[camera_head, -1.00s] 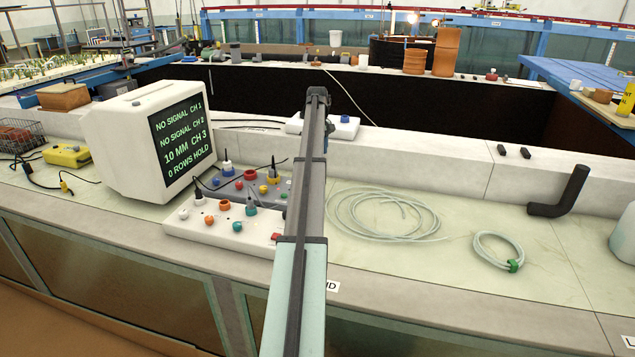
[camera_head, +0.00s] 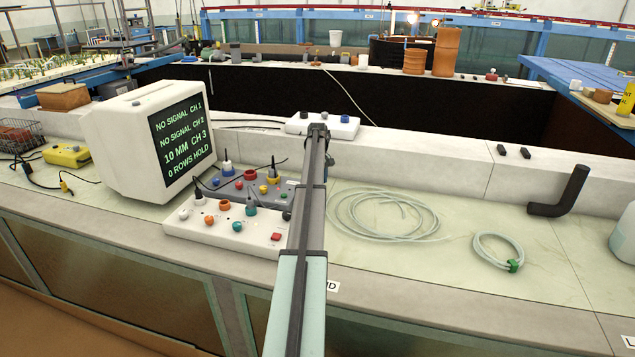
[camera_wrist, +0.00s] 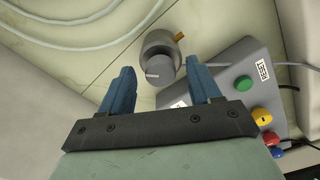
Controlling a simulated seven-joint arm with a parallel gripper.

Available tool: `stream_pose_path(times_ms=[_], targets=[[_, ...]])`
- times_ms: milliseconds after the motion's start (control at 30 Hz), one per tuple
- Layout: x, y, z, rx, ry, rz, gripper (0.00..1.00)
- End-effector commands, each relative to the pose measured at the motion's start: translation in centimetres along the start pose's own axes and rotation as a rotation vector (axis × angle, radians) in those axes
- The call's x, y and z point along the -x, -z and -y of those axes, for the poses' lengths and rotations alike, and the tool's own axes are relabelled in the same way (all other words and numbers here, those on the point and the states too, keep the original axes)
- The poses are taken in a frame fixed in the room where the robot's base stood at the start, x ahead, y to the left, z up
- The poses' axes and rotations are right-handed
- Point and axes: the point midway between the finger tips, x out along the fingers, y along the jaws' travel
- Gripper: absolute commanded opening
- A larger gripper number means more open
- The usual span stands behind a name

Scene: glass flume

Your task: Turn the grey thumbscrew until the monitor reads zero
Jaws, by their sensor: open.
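A grey round knob (camera_wrist: 157,45) with a small brass tab shows in the wrist view; I take it for the thumbscrew. Its lighter grey end (camera_wrist: 160,70) faces the camera. My gripper (camera_wrist: 160,66) is open, with one blue finger on either side of that end in the picture. I cannot tell whether the fingers touch it or how far off it is. In the head view my own arm hides the knob and the fingers. The white monitor (camera_head: 130,150) has a dark screen reading "NO SIGNAL CH 1", "NO SIGNAL CH 2", "10 MM CH 3", "0 ROWS HOLD".
Beside the knob stands a grey box (camera_wrist: 228,75) with green, yellow, red and blue buttons. In the head view a white control box (camera_head: 190,229) lies left of my arm. Coiled pale tubing (camera_head: 385,236) lies on the right, and a white unit (camera_head: 343,127) sits behind.

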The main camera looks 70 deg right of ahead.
Motion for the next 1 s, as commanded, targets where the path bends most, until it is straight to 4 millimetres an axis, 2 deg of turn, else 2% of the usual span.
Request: stream_pose_path(times_ms=[400, 1000], targets=[[-0.62, 0.01, 0.00, 0.000, -0.001, -0.001, 0.63], [-0.61, 0.01, -0.01, 0.000, -0.001, 0.000, 0.07]])
